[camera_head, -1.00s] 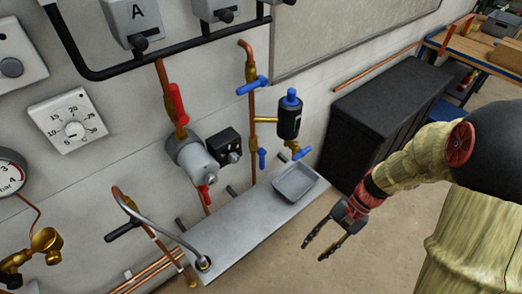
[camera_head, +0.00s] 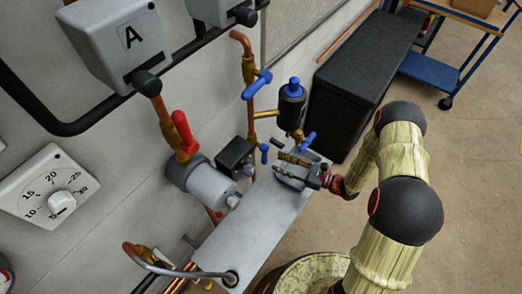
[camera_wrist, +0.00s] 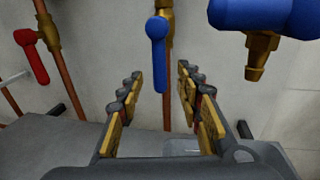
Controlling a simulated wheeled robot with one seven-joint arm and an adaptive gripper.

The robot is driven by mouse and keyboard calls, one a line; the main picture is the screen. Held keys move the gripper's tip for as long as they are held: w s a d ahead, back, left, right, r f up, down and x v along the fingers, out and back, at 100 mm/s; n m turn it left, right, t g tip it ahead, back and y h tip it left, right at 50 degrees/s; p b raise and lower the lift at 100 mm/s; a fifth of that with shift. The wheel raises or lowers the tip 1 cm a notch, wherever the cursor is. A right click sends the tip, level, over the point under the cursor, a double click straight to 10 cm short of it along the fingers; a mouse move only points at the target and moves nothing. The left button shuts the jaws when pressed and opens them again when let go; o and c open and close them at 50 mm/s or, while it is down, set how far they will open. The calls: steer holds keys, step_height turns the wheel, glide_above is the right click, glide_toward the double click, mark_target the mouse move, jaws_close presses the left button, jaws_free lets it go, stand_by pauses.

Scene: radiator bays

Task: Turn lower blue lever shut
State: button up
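The lower blue lever (camera_head: 264,152) hangs downward on the vertical copper pipe, below the upper blue lever (camera_head: 257,84). In the wrist view the lower blue lever (camera_wrist: 157,40) points down along its pipe, ahead of and above the gap between my fingers. My gripper (camera_head: 279,165) is open and empty, over the shelf, with its fingers pointing at the wall. It stands a little right of and below the lever in the head view. In the wrist view my gripper's two fingers (camera_wrist: 155,100) are spread apart and touch nothing visible.
A black and blue canister (camera_head: 292,104) hangs to the right, with another blue lever (camera_head: 307,142) under it. A grey pump (camera_head: 205,182) with a black box (camera_head: 235,157) is to the left. A grey shelf (camera_head: 255,225) lies below. A black cabinet (camera_head: 360,80) stands behind.

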mark_target(264, 155)
steer(key=x, duration=0.2)
steer(key=b+x, duration=0.1)
steer(key=x, duration=0.4)
steer(key=shift+a+r+b, duration=0.3)
steer(key=shift+a+r, duration=0.05)
steer(key=shift+r, duration=0.05)
steer(key=shift+c, duration=1.3)
jaws_close()
